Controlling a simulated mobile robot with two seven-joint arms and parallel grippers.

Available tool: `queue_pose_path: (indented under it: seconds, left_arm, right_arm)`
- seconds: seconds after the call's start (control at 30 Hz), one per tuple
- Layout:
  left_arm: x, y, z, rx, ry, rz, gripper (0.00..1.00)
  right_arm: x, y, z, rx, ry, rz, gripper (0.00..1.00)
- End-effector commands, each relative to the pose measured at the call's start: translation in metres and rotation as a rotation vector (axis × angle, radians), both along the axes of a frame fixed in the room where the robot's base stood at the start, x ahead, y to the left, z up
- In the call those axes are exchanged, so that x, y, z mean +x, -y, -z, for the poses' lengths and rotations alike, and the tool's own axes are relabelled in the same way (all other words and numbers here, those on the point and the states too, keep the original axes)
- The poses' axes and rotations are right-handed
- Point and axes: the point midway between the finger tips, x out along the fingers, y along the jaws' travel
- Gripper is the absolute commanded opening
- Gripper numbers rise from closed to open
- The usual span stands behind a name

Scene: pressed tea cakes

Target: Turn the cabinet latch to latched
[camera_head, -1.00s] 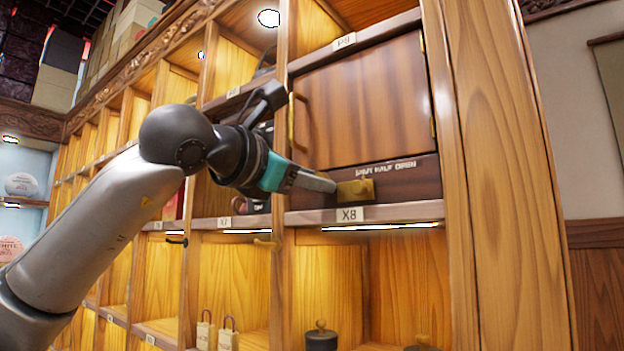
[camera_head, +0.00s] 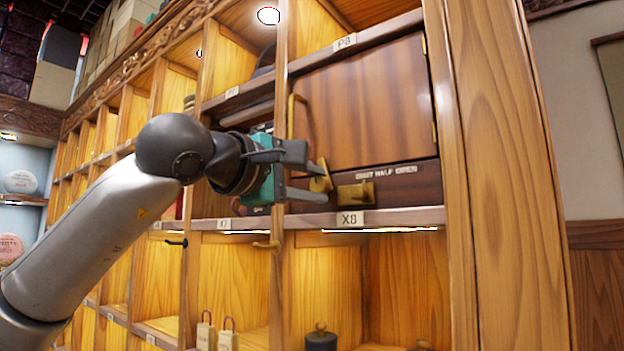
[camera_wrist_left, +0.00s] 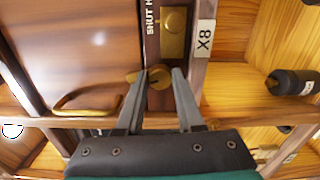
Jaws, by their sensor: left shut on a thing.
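The cabinet door (camera_head: 370,105) is a brown wooden panel, closed flush in its frame, with a brass handle (camera_head: 293,125) on its left side. Below it a dark strip with lettering carries a brass plate (camera_head: 357,194). To its left is the brass latch lever (camera_head: 320,178), which also shows in the left wrist view (camera_wrist_left: 140,76). My left gripper (camera_head: 318,180) has a finger on either side of the lever and is shut on it. In the left wrist view the fingertips (camera_wrist_left: 164,76) partly hide the lever's end. My right gripper is not in view.
A shelf edge labelled X8 (camera_head: 349,219) runs just below the gripper. Open shelves lie beneath, with a dark lidded jar (camera_head: 320,340) and small tags (camera_head: 228,340). The cabinet's side post (camera_head: 505,180) stands to the right.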

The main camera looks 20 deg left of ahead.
Motion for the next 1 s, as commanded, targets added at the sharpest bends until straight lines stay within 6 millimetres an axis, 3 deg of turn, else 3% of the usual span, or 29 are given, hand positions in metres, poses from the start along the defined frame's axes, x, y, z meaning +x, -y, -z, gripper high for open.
queue_pose_path:
  seconds: [0.4,1.0]
  left_arm:
    - [-0.0005,0.0006,-0.0003,0.227,0.084,0.003,0.0]
    - [-0.0004,0.001,0.0007,0.278,0.101,0.003,0.0]
  right_arm:
    - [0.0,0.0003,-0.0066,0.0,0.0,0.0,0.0]
    - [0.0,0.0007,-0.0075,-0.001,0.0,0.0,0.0]
